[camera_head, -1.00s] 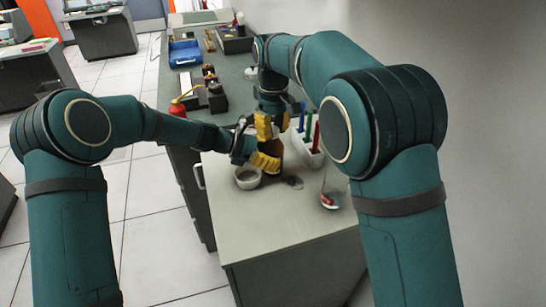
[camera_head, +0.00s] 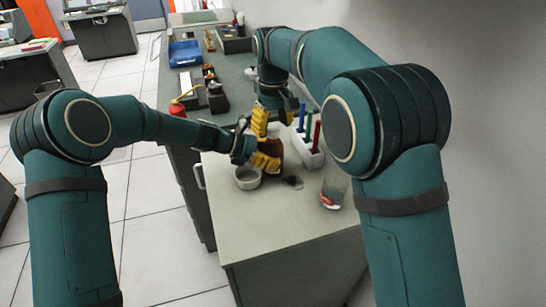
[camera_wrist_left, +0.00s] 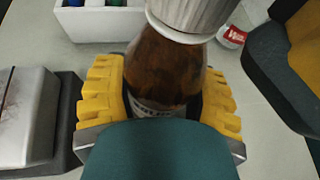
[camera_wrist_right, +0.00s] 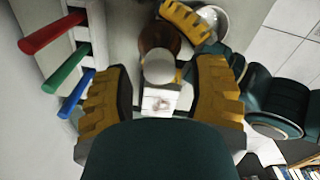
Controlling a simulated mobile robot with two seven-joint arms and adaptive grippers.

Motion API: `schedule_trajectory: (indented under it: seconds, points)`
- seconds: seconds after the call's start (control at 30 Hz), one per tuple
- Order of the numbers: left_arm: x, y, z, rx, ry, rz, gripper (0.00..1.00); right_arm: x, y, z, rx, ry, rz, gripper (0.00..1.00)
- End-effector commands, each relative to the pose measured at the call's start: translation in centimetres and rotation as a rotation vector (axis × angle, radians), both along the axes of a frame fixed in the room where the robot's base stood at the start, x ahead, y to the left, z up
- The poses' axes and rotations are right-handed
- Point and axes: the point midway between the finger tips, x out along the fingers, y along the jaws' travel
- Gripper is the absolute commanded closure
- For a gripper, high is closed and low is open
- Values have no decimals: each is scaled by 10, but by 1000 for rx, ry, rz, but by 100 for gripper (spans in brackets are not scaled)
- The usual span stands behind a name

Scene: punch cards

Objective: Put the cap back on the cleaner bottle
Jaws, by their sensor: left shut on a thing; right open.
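The brown cleaner bottle (camera_head: 276,149) stands upright at the counter. My left gripper (camera_head: 268,160) is shut around its body; the left wrist view shows yellow fingers on both sides of the brown glass (camera_wrist_left: 165,70). The pale ribbed cap (camera_wrist_left: 190,12) sits at the bottle's top; I cannot tell if it is fully seated. In the right wrist view the round top of the cap (camera_wrist_right: 158,68) shows in front of the bottle. My right gripper (camera_head: 262,122) is open, its fingers apart on either side near the cap.
A white bowl (camera_head: 248,178) stands close to the left gripper. A white rack (camera_head: 308,153) with red, green and blue sticks stands to the right. A clear container with a red label (camera_head: 331,199) is nearer. The front counter (camera_head: 270,225) is clear.

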Motion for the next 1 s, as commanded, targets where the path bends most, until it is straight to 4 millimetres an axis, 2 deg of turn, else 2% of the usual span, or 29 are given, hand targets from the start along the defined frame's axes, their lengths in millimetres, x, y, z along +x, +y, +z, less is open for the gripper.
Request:
schedule_trajectory:
  seconds: [0.3,0.43,0.7,1.0]
  points:
    - [0,0,0,0,0,0,100,1,-1,65,1,-5,-2,43]
    - [0,0,0,0,0,0,100,1,0,87,2,-4,-2,43]
    - [0,0,0,0,0,0,100,0,0,106,0,-1,-2,43]
    - [0,0,0,0,0,0,100,0,0,107,0,0,-1,43]
